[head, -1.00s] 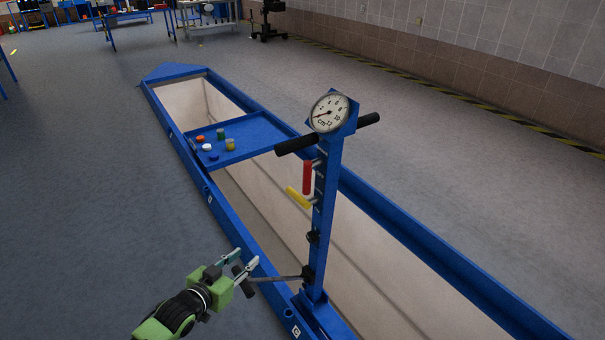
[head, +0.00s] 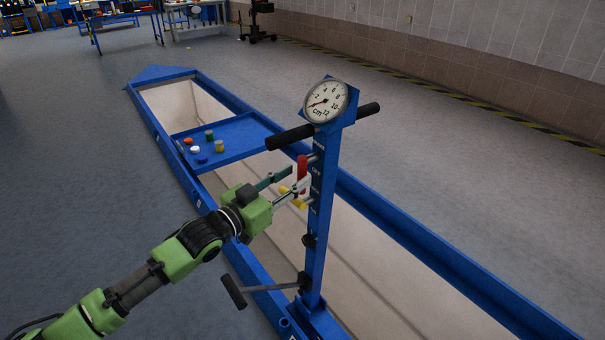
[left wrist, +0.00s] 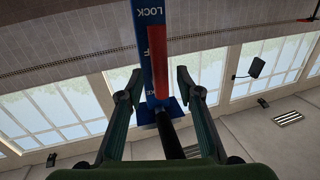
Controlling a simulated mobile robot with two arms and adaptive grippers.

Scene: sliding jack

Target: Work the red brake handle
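The red brake handle (head: 301,167) hangs upright on the blue jack column (head: 322,215), below the gauge. My left gripper (head: 294,179) is at the handle's left side, its fingertips overlapping the handle's lower part in the head view. In the left wrist view my left gripper (left wrist: 156,84) is open, and the red handle (left wrist: 160,75) shows in the gap between its fingers. I cannot tell whether they touch it. A yellow handle (head: 299,204) sits just below, partly hidden by my gripper. My right gripper is not in view.
A round gauge (head: 326,100) and black crossbar grips (head: 289,138) top the column. A lever with a black grip (head: 233,291) sticks out low on the left. A blue tray (head: 237,134) with several small coloured pots spans the pit behind. Floor at left is open.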

